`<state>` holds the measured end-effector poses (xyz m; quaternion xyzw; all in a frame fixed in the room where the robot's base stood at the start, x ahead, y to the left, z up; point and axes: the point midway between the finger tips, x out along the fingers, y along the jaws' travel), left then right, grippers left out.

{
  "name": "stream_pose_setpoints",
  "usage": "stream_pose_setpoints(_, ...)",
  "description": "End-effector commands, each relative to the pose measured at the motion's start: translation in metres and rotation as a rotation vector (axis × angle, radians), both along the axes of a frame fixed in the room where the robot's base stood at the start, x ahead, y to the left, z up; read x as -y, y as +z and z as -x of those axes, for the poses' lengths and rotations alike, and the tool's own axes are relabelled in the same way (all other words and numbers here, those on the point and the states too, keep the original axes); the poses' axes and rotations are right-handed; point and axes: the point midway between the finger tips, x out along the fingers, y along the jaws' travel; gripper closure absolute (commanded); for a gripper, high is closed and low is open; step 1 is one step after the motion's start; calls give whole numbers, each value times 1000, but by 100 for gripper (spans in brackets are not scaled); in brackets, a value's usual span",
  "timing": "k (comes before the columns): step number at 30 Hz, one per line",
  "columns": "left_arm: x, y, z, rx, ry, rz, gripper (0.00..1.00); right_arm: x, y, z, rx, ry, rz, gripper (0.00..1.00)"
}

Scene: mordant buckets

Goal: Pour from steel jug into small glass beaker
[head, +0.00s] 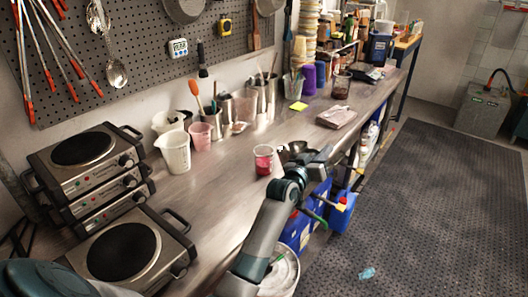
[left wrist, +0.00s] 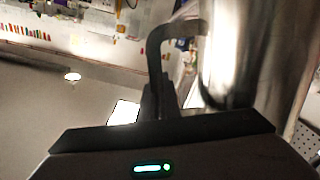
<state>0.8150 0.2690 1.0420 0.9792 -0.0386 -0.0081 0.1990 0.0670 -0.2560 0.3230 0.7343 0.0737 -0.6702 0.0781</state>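The steel jug (head: 291,151) is near the counter's front edge in the head view, partly hidden by my left gripper (head: 318,158). In the left wrist view the jug's shiny body (left wrist: 255,60) fills the upper right, and its dark handle (left wrist: 157,60) runs down to my fingers. My left gripper appears shut on this handle. The small glass beaker (head: 263,160) holds red liquid and stands upright on the counter, just left of the jug. The jug's contents and base are hidden. My right gripper is out of view.
A white pitcher (head: 175,153) and a pink beaker (head: 201,137) stand behind at left. Hot plates (head: 127,252) fill the near left. Blue containers (head: 318,200) stand below the counter edge. The counter left of the beaker is clear.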

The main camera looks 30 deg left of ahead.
Motion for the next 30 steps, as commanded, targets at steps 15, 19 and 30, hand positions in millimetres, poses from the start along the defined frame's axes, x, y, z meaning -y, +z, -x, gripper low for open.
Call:
stream_pose_setpoints(15,36,-37,3,31,0,-344,100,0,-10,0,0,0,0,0)
stream_pose_setpoints(19,39,-42,3,33,1,-388,100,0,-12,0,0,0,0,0)
stream_pose_setpoints(30,41,-44,3,37,0,-410,100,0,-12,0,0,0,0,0)
